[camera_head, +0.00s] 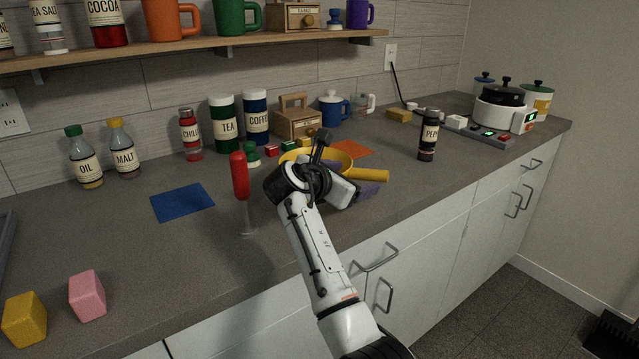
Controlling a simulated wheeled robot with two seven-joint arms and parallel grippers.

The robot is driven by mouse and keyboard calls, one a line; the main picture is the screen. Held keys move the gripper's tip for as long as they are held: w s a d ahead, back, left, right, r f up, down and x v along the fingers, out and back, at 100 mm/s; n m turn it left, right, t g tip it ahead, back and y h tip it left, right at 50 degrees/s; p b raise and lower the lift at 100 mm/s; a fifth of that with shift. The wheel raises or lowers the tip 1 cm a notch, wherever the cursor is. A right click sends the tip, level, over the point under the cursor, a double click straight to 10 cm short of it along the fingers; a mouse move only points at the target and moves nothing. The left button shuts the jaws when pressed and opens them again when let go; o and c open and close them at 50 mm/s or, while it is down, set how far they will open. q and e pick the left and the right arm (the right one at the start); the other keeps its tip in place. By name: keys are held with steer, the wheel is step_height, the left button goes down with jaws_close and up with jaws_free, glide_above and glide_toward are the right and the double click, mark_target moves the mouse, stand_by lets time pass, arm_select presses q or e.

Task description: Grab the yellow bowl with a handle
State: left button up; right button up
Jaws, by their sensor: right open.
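The yellow bowl (336,156) stands on the grey counter behind my right gripper. Its stubby yellow handle (368,175) points to the right and towards the front edge. My right gripper (345,188) is beside the bowl's near side, low over the counter. The gripper and wrist hide the bowl's front and left parts. The gripper is open, and I see nothing held in it. I cannot tell whether its fingers touch the bowl. My left gripper is not in view.
A red-handled tool (240,177) stands upright left of my wrist. A pepper jar (428,141) stands to the right of the bowl. A blue mat (182,202) and an orange mat (352,149) lie flat. Bottles and canisters line the wall. The counter's front left has pink (88,296) and yellow (25,319) blocks.

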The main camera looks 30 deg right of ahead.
jaws_close()
steer(key=shift+r, duration=0.1)
stand_by(0.5)
